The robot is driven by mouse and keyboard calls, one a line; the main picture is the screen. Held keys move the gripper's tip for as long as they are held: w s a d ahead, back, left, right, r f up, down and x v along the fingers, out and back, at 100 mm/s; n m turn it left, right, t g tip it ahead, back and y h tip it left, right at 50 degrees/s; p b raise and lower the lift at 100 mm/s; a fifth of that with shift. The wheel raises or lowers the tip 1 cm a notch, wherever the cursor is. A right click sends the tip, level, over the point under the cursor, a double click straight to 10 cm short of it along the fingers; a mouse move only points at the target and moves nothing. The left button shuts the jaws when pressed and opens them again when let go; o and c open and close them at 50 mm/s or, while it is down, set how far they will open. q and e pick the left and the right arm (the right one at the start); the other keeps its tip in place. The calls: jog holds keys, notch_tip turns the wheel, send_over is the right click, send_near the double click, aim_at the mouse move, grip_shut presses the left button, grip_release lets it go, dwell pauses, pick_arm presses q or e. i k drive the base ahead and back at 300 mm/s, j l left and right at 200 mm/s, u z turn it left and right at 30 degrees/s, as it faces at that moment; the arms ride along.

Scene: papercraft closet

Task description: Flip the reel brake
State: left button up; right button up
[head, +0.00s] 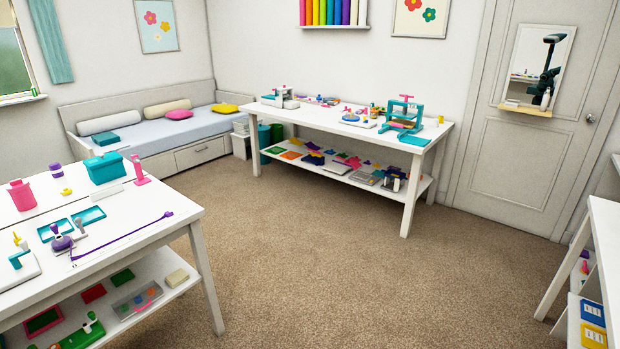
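No part that I can clearly make out as a reel brake shows in the head view. A small purple and grey device (61,241) stands on the left table, near its front. It may be a reel, but it is too small to tell, and no brake lever can be made out on it. A long thin strip with a purple end (166,215) lies on the table to its right. Neither of my grippers is in view, apart from a dark robot shape reflected in the door mirror (546,60), too small to read.
The left table (165,245) holds a teal box (104,168), a pink container (21,195) and teal trays. A long craft table (330,118) stands at the back wall. Another white table (608,225) is at the right edge. The carpet (330,275) between them is clear.

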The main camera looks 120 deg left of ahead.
aim_at(79, 220)
jog(key=u, duration=4.75)
jog(key=i+j+u, duration=0.4)
jog(key=i+j, duration=0.2)
jog(key=i+j+z, duration=0.25)
jog(key=z, duration=0.15)
